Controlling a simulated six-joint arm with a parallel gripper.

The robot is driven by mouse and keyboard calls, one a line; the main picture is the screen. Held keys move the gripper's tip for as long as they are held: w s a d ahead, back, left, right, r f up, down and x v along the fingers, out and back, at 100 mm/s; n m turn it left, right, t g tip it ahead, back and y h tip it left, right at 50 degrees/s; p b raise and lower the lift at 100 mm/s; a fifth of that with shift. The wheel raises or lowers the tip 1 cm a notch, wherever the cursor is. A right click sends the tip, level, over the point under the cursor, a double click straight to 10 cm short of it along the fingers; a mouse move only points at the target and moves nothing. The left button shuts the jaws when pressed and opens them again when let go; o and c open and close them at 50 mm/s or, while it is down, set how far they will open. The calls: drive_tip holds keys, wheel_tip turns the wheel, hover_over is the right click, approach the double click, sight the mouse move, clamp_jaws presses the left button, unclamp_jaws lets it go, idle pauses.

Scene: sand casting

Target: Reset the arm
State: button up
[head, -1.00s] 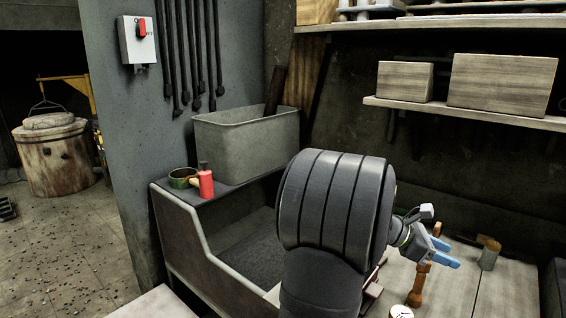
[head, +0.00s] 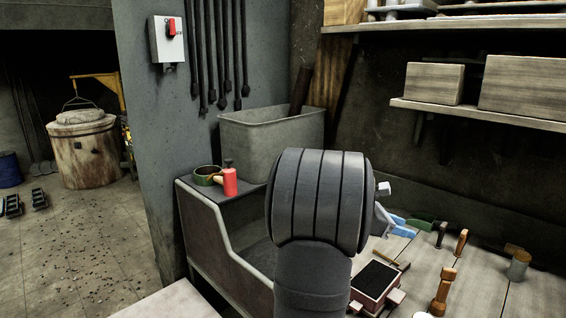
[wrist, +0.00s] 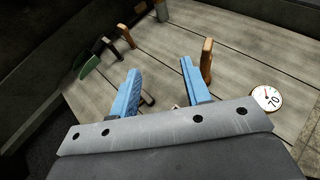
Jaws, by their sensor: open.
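My gripper (head: 399,226) shows in the head view just right of my thick dark arm link, which hides part of it. Its blue fingers are over the far left part of the plank bench (head: 480,300). In the wrist view my gripper (wrist: 159,66) has its two blue fingers well apart. No held object shows between the fingertips, and the bench planks are visible beyond them.
Wooden-handled tools (head: 444,290), a small can (head: 519,265) and a green tool (head: 420,222) are on the bench. A dark-topped box (head: 375,280) is close to my arm. A round dial (wrist: 267,97) lies at right. Shelves (head: 480,110) overhang the back.

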drive_tip(key=shift+f, duration=1.55)
